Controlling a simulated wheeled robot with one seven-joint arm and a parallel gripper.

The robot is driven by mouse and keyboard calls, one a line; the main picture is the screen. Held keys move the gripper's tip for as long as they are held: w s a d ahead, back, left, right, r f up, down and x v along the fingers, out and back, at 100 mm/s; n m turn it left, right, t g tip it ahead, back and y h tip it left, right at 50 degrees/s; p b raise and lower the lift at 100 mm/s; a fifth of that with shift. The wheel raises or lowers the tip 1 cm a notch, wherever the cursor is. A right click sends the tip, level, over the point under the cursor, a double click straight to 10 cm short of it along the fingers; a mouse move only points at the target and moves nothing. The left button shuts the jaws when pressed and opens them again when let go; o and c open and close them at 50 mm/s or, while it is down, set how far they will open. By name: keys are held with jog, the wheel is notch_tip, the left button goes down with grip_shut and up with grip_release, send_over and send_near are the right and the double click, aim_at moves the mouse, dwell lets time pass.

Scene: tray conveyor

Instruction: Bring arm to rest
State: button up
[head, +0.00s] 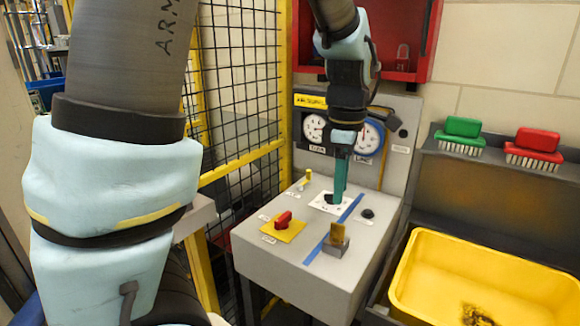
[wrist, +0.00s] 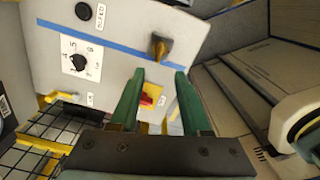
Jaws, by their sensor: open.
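My gripper (head: 338,200) points down over the grey control box (head: 272,262), its green fingers in front of a white dial plate (head: 322,208). In the wrist view my gripper (wrist: 159,74) has its two fingers apart with nothing held between them. A red knob (wrist: 146,100) on a yellow plate shows beyond the gap between the fingers; I cannot tell the distance. My arm comes down from the top of the head view. The dial's black knob is partly hidden by the fingers in the head view but clear in the wrist view (wrist: 79,62).
Two gauges (head: 314,127) stand behind. A mesh fence (head: 240,80) is left. A yellow bin (head: 420,262), a green brush (head: 462,127) and a red brush (head: 537,140) are right.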

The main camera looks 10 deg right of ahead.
jog(key=a+f+m, duration=0.2)
jog(key=a+m, duration=0.2)
jog(key=a, duration=0.4)
jog(key=a+f+m+t+b, duration=0.1)
jog(key=a+f+m, duration=0.2)
jog(key=a+m, duration=0.2)
jog(key=w+a+f+m, duration=0.1)
jog(key=a+m, duration=0.3)
jog(key=a, duration=0.8)
jog(key=shift+f+t, duration=0.3)
jog(key=shift+f, duration=0.4)
jog(key=shift+w, duration=0.1)
